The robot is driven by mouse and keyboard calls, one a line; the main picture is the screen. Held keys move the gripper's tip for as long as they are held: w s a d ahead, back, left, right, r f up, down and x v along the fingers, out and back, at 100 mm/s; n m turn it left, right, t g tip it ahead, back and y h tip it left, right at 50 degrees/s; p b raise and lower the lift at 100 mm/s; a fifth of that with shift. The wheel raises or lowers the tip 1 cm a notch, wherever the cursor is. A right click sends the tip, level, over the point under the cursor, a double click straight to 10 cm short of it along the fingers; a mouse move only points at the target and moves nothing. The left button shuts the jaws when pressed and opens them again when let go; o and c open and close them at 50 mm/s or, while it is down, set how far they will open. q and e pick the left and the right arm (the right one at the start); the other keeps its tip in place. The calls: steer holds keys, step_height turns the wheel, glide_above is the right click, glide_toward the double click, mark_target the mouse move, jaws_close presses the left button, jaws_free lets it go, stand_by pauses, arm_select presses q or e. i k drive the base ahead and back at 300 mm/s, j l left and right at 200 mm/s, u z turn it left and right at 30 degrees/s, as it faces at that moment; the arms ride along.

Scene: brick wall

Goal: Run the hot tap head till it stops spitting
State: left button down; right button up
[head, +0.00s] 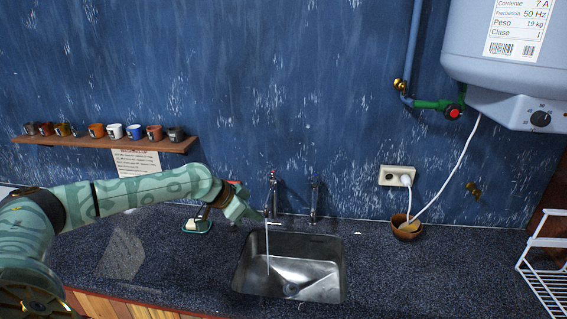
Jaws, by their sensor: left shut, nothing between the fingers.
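The hot tap (272,190), with a red mark on its head, stands behind the left part of the sink. A second tap (315,198) stands to its right. A thin stream of water (267,248) falls from the hot tap side into the steel sink (337,290). My left gripper (254,214) is shut and empty, just left of the hot tap and low beside its body. I cannot tell whether it touches the tap. My right gripper is not in view.
A green-edged dish (197,227) sits on the counter (420,280) behind my left arm. A wooden shelf (110,143) holds several cups. A water heater (500,70) hangs at upper right, above a wall socket (396,176). A white rack (545,265) stands far right.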

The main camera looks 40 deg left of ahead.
mark_target(273, 175)
steer(key=i+j, duration=0.8)
steer(key=i, duration=0.15)
